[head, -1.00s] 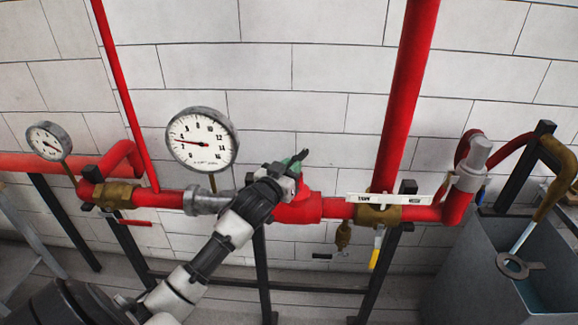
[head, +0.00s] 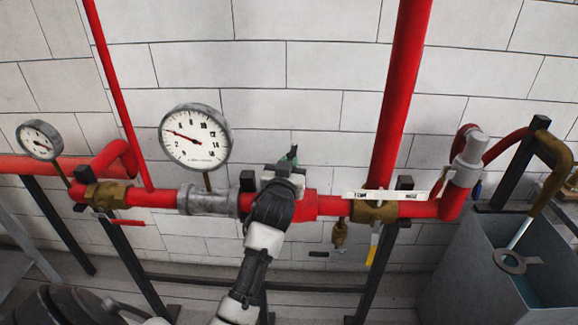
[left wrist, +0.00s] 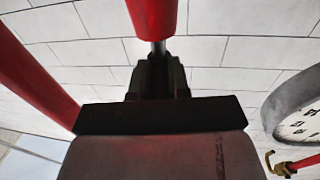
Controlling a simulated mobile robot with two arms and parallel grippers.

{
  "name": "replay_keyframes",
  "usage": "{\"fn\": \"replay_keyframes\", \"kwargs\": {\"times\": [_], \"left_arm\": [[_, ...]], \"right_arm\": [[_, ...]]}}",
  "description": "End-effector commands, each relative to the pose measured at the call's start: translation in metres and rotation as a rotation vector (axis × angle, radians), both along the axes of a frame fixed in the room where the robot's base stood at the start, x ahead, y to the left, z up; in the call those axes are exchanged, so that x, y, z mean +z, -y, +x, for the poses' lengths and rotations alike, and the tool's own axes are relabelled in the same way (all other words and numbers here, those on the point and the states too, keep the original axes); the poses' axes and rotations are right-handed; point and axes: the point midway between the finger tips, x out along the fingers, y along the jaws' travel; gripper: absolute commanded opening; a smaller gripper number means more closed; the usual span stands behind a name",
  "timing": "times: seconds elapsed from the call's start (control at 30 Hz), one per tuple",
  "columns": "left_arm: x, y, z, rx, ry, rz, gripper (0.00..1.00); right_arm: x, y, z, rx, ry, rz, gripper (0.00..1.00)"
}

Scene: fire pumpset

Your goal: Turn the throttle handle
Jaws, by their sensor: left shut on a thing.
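My left gripper (head: 287,158) is at the red pipe in the middle of the head view, its arm coming up from below. It is shut on a thin grey rod, which I take to be the throttle handle (left wrist: 158,47). In the left wrist view the dark fingers (left wrist: 157,78) close around this rod, which sticks out from the end of a red cylinder (left wrist: 153,15). In the head view my gripper and wrist hide the handle. My right gripper is not in view.
A large gauge (head: 195,137) stands just left of my gripper, a smaller gauge (head: 39,140) farther left. A white lever (head: 385,196) and a yellow lever (head: 374,253) sit to the right. A grey tank (head: 465,275) stands at the far right. A red upright pipe (head: 403,100) rises behind.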

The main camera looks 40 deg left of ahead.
Motion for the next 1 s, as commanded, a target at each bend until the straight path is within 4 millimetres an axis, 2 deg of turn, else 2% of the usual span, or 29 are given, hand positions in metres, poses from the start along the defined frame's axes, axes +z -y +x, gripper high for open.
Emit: {"fn": "replay_keyframes", "kwargs": {"times": [0.1,0.13,0.27,0.53,0.67,1.0], "left_arm": [[0.002,0.000,0.000,0.000,0.004,0.003,0.00],[0.002,0.000,0.000,0.000,0.004,0.003,0.22],[0.001,0.000,0.000,-0.001,0.003,0.003,0.41],[0.001,0.000,0.000,-0.001,0.003,0.001,0.43],[-0.001,0.004,-0.008,-0.002,0.003,0.000,0.43],[-0.003,0.029,-0.067,-0.002,0.003,0.000,0.43]], "right_arm": [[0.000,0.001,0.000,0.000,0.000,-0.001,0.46],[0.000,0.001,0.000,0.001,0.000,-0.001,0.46],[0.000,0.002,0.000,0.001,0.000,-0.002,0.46],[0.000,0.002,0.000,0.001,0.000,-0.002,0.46],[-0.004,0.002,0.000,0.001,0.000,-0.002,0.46],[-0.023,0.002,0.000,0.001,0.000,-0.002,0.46]]}}
